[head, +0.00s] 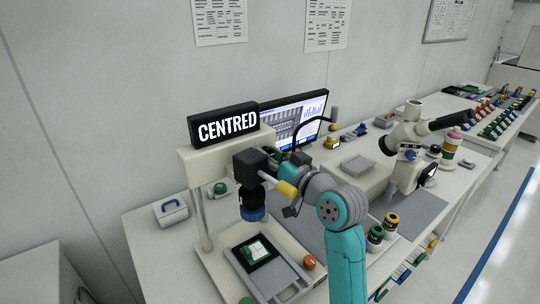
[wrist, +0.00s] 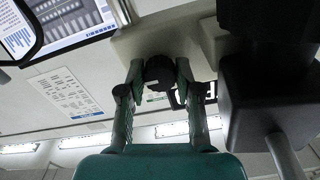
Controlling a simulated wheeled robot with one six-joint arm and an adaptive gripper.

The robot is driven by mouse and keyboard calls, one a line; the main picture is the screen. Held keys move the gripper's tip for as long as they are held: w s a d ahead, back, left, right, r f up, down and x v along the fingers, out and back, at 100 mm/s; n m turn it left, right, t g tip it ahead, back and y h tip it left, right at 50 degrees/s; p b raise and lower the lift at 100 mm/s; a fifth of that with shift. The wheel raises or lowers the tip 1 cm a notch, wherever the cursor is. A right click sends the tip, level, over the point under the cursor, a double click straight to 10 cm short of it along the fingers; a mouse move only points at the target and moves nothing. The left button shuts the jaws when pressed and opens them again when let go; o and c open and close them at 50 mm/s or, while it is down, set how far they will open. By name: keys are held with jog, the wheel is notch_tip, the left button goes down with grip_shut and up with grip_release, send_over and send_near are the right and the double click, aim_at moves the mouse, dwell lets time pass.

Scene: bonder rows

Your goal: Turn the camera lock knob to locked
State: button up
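The camera lock knob (wrist: 159,72) is a dark round knob with a short dark lever on its lower right side. It shows in the wrist view in front of a pale housing. My gripper (wrist: 160,70) has one teal finger on each side of the knob, with almost no gap. It looks shut on the knob. In the head view my gripper (head: 279,160) reaches in beside the dark camera head (head: 248,166); my arm and a yellow-tipped lever (head: 285,190) partly cover the area, and I cannot make out the knob there. A sign reading CENTRED (head: 226,125) stands on top.
The dark camera block (wrist: 270,95) is close on the right in the wrist view. A monitor (head: 302,118) stands behind. Below the camera are a tray with a green part (head: 276,278) and a red-orange knob (head: 309,262). A microscope (head: 407,155) stands to the right.

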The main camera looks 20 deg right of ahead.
dwell(0.3)
jog(key=v, duration=1.2)
jog(key=s+f+m+h, duration=0.1)
jog(key=s+f, duration=0.3)
jog(key=f, duration=0.4)
jog(key=s+a+f+m+h, duration=0.1)
jog(key=s+f+h, duration=0.1)
jog(key=s+f, duration=0.3)
jog(key=s+f+m+g+h, duration=0.1)
jog(key=s+f, duration=0.4)
jog(key=f, duration=0.5)
jog(key=shift+s+a+f+m+h, duration=0.2)
jog(key=shift+a+f+m+h, duration=0.1)
jog(key=shift+m+h, duration=0.2)
jog(key=shift+s+a+f+n+g+h, duration=0.1)
jog(key=shift+s+a+f+n+g, duration=0.4)
jog(key=shift+s, duration=4.1)
jog(key=shift+s+a+f+n+t+h, duration=0.2)
jog(key=shift+s+f+n, duration=0.65)
jog(key=shift+s, duration=3.8)
jog(key=shift+s+a+f+n+g, duration=0.35)
jog(key=shift+s+f, duration=0.75)
jog(key=shift+s, duration=3.5)
